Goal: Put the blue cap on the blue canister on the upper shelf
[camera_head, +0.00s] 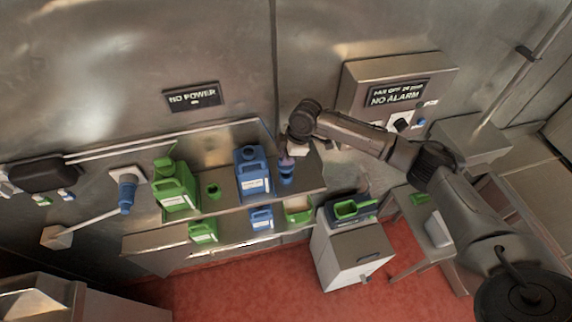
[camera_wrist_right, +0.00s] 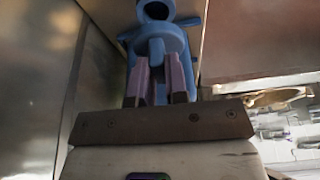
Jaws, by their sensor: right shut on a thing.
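The blue canister (camera_head: 253,183) stands upright on the upper shelf (camera_head: 228,205), its neck uncapped in the head view. My right gripper (camera_head: 285,160) is just to the right of it, above the shelf. It is shut on the blue cap (camera_head: 287,177), which hangs below the fingers. In the right wrist view the blue cap (camera_wrist_right: 160,42) sits between the two pinkish fingers (camera_wrist_right: 160,80). The blue canister (camera_wrist_right: 192,55) is behind it there, with a dark round opening at the top edge. The cap is beside the canister, not on its neck. My left gripper is out of view.
A green canister (camera_head: 175,190) and a small green cap (camera_head: 213,190) stand further left on the upper shelf. The lower shelf holds a small green canister (camera_head: 203,232) and a small blue one (camera_head: 261,219). A control box (camera_head: 385,75) is on the wall at right.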

